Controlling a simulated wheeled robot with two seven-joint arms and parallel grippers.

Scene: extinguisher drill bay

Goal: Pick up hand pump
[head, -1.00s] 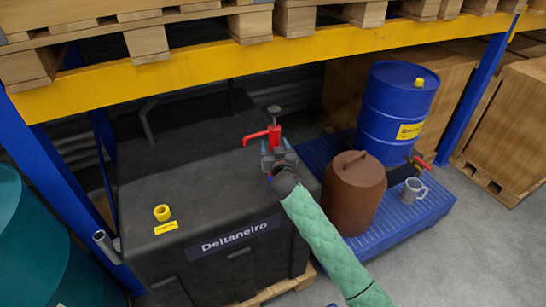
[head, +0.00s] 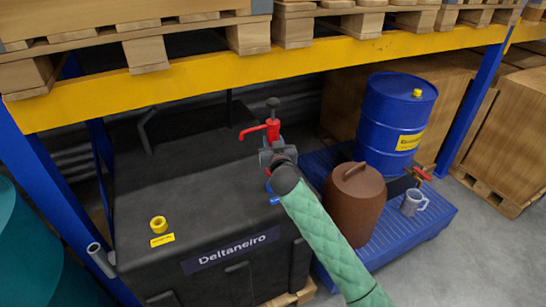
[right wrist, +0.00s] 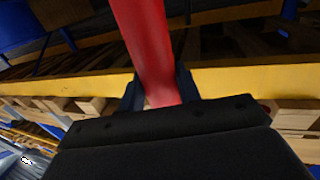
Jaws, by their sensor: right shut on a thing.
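The hand pump (head: 271,129) is red, with a spout pointing left and a dark plunger knob on top. It stands upright above the black tank marked Deltaneiro (head: 200,215). My right gripper (head: 272,147) is shut on the pump just below its spout. In the right wrist view the pump's red body (right wrist: 150,50) lies between the two dark fingers of my right gripper (right wrist: 160,92). My left gripper is not in view.
A yellow rack beam (head: 200,62) with pallets crosses above the tank. A yellow cap (head: 158,223) sits on the tank.

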